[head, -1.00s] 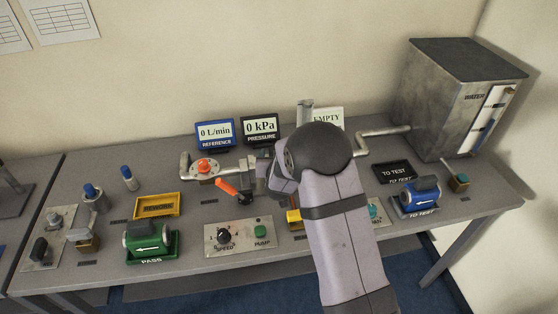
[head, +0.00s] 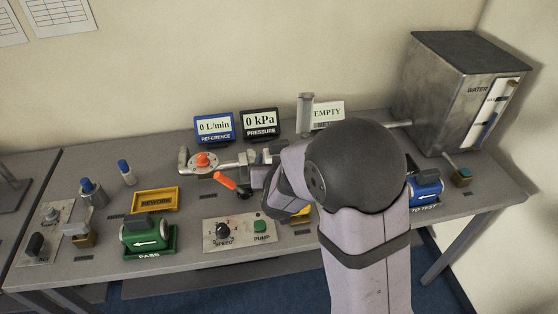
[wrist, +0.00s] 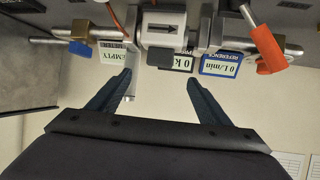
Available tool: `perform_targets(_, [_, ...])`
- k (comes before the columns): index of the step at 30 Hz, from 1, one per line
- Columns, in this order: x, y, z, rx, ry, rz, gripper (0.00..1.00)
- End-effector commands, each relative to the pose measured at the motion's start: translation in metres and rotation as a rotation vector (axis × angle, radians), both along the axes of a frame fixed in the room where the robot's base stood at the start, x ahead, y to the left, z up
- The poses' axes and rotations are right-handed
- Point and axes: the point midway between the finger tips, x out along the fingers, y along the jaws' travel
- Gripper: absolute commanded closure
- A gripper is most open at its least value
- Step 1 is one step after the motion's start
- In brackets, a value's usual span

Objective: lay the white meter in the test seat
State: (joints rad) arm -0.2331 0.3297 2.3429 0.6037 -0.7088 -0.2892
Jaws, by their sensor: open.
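The white meter (wrist: 163,29) with a black arrow shows in the wrist view, in line with the metal pipe ends on its left and right. It lies between them at the test seat; how snugly it sits I cannot tell. In the head view the fingers are hidden behind my arm.
An orange lever (head: 225,180) stands by the pipe run. The blue reference display (head: 215,127) and black pressure display (head: 261,122) stand behind it. A green meter on the pass stand (head: 147,233), a yellow rework tray (head: 156,201) and a water tank (head: 465,90) stand around.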

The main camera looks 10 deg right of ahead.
Motion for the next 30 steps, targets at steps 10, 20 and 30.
perform_targets(10, [-0.003,0.001,0.0,0.004,0.006,0.003,0.28])
perform_targets(20, [-0.049,0.017,-0.029,0.099,0.259,0.121,0.28])
perform_targets(30, [-0.196,0.005,-0.065,0.142,0.805,0.212,0.28])
